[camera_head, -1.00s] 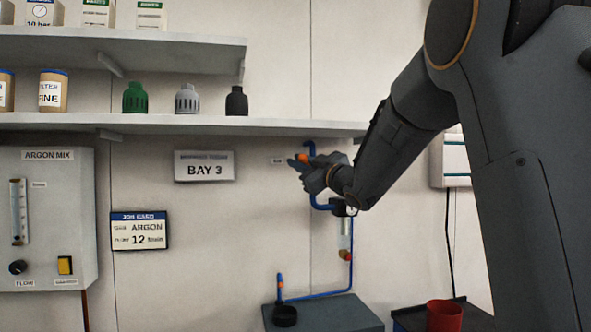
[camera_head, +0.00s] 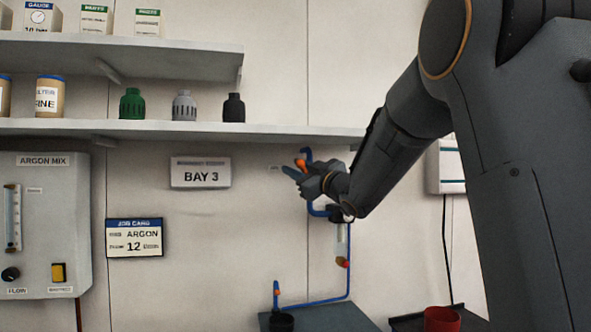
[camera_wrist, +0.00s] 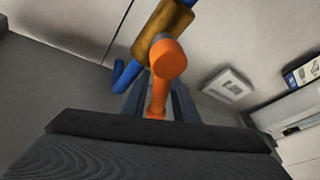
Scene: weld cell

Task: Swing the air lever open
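The air lever (camera_wrist: 160,88) is orange and fills the middle of the wrist view, in front of a brass valve body (camera_wrist: 160,27) on a blue pipe. My gripper (camera_wrist: 158,103) has one grey-blue finger on each side of the lever, and I cannot tell whether they touch it. In the head view my gripper (camera_head: 292,173) is at the wall pipe, with a bit of the orange lever (camera_head: 301,164) showing just above the fingers. The rest of the valve is hidden behind my gripper there.
The blue pipe (camera_head: 348,275) runs down the wall to a grey bench top (camera_head: 330,318). A shelf (camera_head: 170,130) with several fittings is above and left of my gripper. A red cup (camera_head: 441,319) stands lower right.

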